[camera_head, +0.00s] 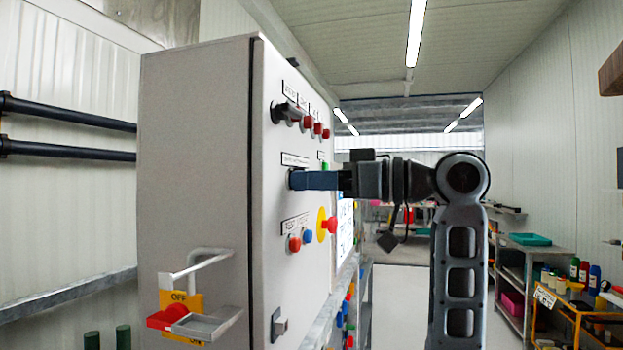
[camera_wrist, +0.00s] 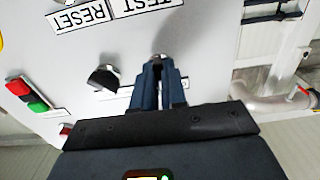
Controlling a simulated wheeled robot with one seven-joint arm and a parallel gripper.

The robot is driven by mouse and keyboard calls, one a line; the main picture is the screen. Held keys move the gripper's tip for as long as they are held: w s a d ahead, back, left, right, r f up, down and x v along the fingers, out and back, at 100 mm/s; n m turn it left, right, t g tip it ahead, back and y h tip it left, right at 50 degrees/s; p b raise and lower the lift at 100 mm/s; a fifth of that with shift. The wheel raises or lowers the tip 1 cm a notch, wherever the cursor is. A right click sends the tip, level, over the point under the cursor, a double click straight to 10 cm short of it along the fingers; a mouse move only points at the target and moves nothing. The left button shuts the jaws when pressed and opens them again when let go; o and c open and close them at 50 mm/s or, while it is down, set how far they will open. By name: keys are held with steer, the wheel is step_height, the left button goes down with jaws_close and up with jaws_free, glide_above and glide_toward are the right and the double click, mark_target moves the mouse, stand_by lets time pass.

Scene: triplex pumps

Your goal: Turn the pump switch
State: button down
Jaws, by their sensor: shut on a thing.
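The grey control cabinet (camera_head: 200,180) stands at the left in the head view, its panel face carrying switches and buttons. My gripper (camera_head: 298,180) reaches in from the right, its blue fingers against the panel just below a middle label. In the wrist view the fingertips (camera_wrist: 158,64) are closed around a small dark switch knob (camera_wrist: 157,58). The fingers hide most of that knob, so its angle is not clear. Another black knob (camera_wrist: 103,77) sits beside it, apart from the fingers.
Red buttons (camera_head: 307,123) and a black knob (camera_head: 283,111) are above my gripper. A red-and-yellow stop button (camera_head: 328,225) is below it. A handle with an OFF plate (camera_head: 182,303) juts from the cabinet's side. Shelves (camera_head: 520,262) stand at the right; the floor between is open.

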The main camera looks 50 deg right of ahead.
steer(key=c, duration=1.2)
jaws_free()
steer(key=shift+s, duration=0.1)
steer(key=b+v, duration=0.1)
steer(key=v, duration=0.6)
steer(key=shift+s+d+r, duration=0.1)
steer(key=shift+s+d, duration=0.05)
steer(key=shift+s, duration=0.1)
steer(key=shift+s, duration=0.1)
